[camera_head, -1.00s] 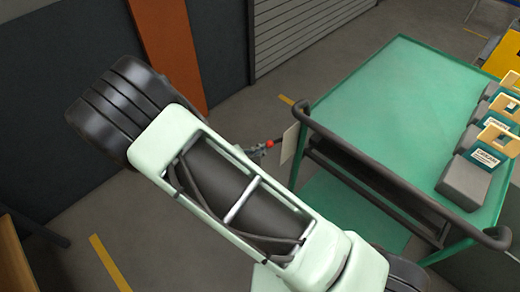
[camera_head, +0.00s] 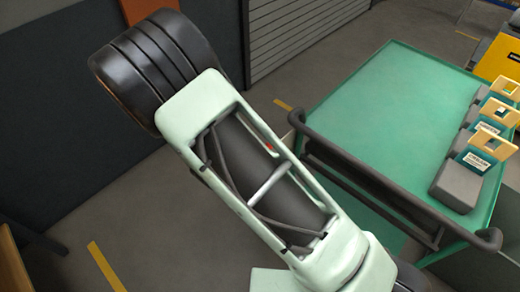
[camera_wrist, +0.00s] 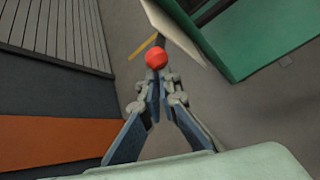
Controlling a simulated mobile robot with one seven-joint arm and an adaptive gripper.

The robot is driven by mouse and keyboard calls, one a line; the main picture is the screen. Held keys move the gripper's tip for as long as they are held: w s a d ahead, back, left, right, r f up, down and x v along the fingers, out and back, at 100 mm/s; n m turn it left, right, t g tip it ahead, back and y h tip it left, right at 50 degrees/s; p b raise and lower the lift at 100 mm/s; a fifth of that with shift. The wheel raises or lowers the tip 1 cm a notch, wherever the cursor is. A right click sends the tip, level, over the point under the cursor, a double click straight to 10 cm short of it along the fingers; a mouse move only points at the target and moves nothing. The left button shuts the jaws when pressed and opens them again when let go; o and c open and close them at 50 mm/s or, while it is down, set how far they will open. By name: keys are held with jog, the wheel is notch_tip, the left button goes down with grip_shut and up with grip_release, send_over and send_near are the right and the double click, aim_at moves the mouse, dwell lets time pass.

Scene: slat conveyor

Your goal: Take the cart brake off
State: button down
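The brake lever ends in a round red knob (camera_wrist: 156,56) in the wrist view. Its dark shaft runs behind the knob toward a pale panel (camera_wrist: 172,22) on the green cart (camera_head: 390,105). In the head view only a small red patch of the knob (camera_head: 268,147) shows past my arm. My gripper (camera_wrist: 160,79) has its fingertips drawn nearly together just short of the knob. Nothing shows held between the fingers. I cannot tell whether the tips touch the knob. My arm hides the gripper in the head view.
The cart has a dark push handle (camera_head: 390,192) along its near side. Several grey blocks with labelled boxes (camera_head: 478,160) stand on its right side. A slatted shutter (camera_head: 300,35) and an orange post (camera_head: 150,9) stand behind. Bare floor lies left of my arm.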

notch_tip(320, 180, down, 4)
jog(key=a+b, duration=0.2)
jog(key=b, duration=0.2)
jog(key=v, duration=1)
jog(key=shift+r, duration=0.15)
